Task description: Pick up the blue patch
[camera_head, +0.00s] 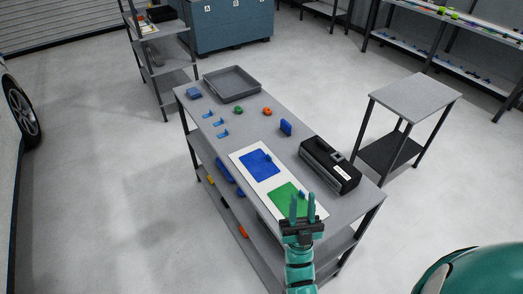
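The blue patch (257,165) lies flat on the far half of a white sheet (239,156) on the grey table. A green patch (284,200) lies on the near half of the same sheet. My gripper (303,207) is at the near end of the table, by the green patch, and apart from the blue patch. Its two fingers stand apart with nothing visible between them, and they hide part of the sheet's near end.
A black box-shaped device (330,165) stands right of the sheet. A blue upright block (286,127), an orange roll (267,111), a green roll (238,110) and a grey tray (232,84) are farther back. A small side table (416,97) stands at right.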

